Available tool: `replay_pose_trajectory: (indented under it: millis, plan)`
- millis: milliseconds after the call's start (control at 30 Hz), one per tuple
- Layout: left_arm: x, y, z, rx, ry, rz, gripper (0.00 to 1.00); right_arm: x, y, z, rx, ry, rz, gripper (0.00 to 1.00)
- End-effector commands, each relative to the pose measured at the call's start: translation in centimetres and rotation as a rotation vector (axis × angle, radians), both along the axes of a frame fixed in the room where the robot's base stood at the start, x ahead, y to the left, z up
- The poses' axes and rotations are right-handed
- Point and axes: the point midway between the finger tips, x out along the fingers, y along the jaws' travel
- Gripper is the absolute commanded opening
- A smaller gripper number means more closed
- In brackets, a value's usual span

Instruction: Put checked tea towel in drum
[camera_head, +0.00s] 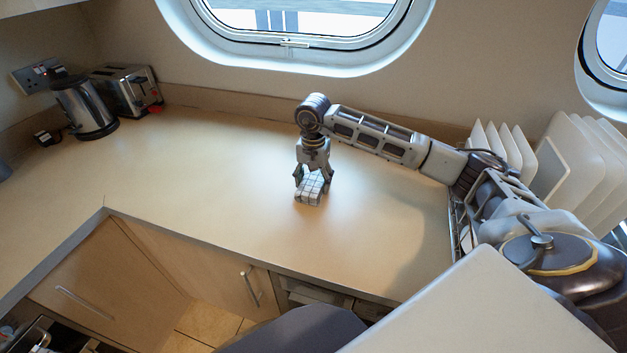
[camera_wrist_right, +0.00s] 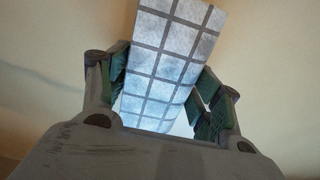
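The checked tea towel (camera_head: 310,189), a folded white-grey block with dark grid lines, lies on the counter in the head view. My right gripper (camera_head: 312,178) points down over it, with its fingers on either side. In the right wrist view the towel (camera_wrist_right: 168,60) fills the space between the fingertips (camera_wrist_right: 160,95). The fingers are very close to its sides; whether they press on it I cannot tell. My left gripper is not in view. I see no drum that I can make out.
The wooden counter (camera_head: 220,190) is clear around the towel. A kettle (camera_head: 85,108) and toaster (camera_head: 125,90) stand at the back left. A rack of white plates (camera_head: 580,165) stands at the right beside my arm. Cabinet doors (camera_head: 110,280) lie below the counter edge.

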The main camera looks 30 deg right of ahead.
Motion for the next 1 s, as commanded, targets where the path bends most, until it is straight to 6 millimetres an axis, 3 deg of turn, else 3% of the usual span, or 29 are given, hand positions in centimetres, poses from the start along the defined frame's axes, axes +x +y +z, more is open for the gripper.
replay_pose_trajectory:
  millis: [33, 133, 667, 1000]
  plan:
    - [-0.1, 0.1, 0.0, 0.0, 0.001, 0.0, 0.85, 0.0, 0.0, 0.0, 0.0, 0.0, 0.0, 0.72]
    - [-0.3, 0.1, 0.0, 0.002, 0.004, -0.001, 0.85, 0.0, 0.0, 0.0, 0.0, 0.0, 0.0, 0.85]
    - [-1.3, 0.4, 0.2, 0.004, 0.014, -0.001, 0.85, 0.0, 0.0, 0.3, 0.0, 0.0, 0.0, 0.85]
    - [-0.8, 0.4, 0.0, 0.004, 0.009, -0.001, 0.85, 0.1, 0.0, 4.0, 0.001, -0.004, -0.001, 0.85]
